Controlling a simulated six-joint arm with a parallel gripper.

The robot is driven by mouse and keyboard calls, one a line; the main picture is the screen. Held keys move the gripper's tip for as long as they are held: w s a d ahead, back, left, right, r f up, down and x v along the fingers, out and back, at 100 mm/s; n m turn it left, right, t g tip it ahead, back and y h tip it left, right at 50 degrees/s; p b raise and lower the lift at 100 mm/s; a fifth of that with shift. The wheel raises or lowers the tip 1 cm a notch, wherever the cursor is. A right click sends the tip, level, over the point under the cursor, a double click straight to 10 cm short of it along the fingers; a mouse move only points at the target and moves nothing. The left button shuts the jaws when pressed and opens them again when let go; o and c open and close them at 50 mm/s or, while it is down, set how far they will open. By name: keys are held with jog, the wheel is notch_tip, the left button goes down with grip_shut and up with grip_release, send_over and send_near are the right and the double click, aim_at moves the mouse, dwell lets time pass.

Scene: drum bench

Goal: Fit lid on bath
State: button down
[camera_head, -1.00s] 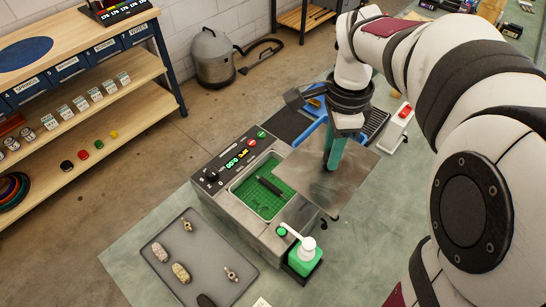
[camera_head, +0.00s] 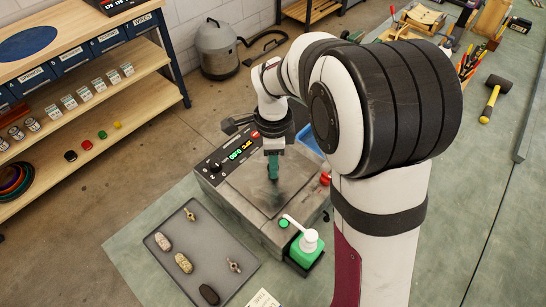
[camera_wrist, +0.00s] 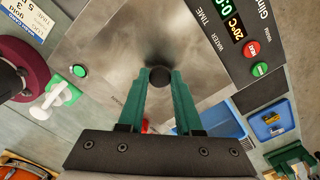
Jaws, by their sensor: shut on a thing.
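The ultrasonic bath (camera_head: 285,236) is a grey box with a black control panel (camera_head: 232,160) and a lit display. A flat metal lid (camera_head: 247,192) lies over its opening and hides the green interior. My gripper (camera_head: 272,182), with green fingers, is above the middle of the lid. In the wrist view, my gripper (camera_wrist: 160,84) is shut on the lid's round black knob (camera_wrist: 160,76). The lid plate (camera_wrist: 115,62) is next to the control panel there. I cannot tell whether the lid rests fully on the rim or sits slightly above it.
A grey tray (camera_head: 224,277) with several small metal parts lies in front. A blue tray (camera_head: 309,139) is behind, partly hidden by my arm. A mallet (camera_head: 494,98) lies far right.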

jog(key=shift+f, duration=0.15)
jog(key=c, duration=0.6)
grip_release()
jog(key=shift+f, duration=0.1)
notch_tip(320, 180, up, 12)
jog(key=s+d+f+n+y, duration=0.1)
jog(key=s+n, duration=0.5)
jog(key=s, duration=0.6)
jog(key=s+d+f+n, duration=0.2)
jog(key=s+n, duration=0.4)
jog(key=s, duration=0.6)
jog(key=shift+d+f+y, duration=0.35)
jog(key=shift+d+y, duration=0.05)
jog(key=shift+d, duration=0.3)
